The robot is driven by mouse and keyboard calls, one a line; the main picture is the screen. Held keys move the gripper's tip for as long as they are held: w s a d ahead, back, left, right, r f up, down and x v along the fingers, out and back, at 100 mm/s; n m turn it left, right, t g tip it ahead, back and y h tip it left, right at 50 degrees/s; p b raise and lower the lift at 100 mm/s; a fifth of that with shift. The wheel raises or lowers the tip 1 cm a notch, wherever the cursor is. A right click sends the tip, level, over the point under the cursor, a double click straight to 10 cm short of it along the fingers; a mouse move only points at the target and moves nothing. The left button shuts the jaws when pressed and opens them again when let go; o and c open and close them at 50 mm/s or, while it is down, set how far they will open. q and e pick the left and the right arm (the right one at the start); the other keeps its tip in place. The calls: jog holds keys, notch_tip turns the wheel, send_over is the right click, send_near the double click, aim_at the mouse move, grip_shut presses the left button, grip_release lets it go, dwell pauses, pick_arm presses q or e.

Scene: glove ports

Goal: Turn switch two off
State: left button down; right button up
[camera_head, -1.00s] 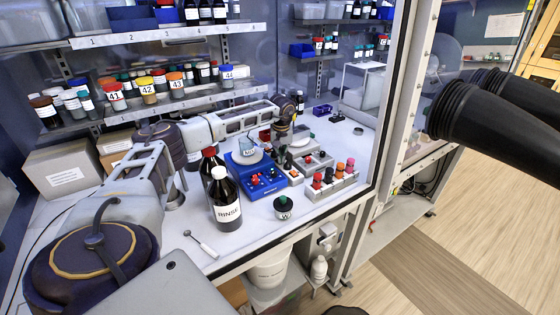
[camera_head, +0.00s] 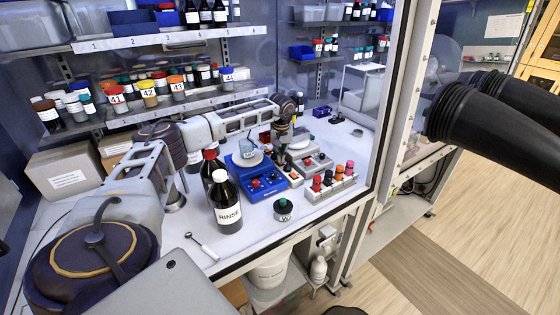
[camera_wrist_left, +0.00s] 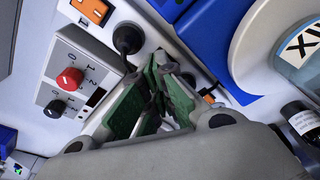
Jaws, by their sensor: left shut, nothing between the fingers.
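My left gripper (camera_head: 276,139) reaches down over the bench behind the blue hotplate. In the left wrist view its green-padded fingers (camera_wrist_left: 160,93) are closed together with nothing between them. An orange rocker switch (camera_wrist_left: 92,9) sits on a white housing beyond the fingers, to the upper left. A second orange patch (camera_wrist_left: 208,98) shows just right of the fingertips, partly hidden by them. I cannot read which switch is number two. A black plug with a cable (camera_wrist_left: 127,39) stands next to the fingers. My right gripper is not in view.
A grey box with a red knob (camera_wrist_left: 69,79) and a black knob (camera_wrist_left: 54,108) stands left of the fingers. The blue hotplate (camera_head: 270,188) carries a labelled vessel (camera_head: 249,155). A RINSE bottle (camera_head: 226,205) stands in front.

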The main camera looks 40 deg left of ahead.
pick_arm(q)
jog(key=shift+r+p, duration=1.8)
jog(key=shift+r, duration=0.7)
jog(key=shift+f, duration=0.1)
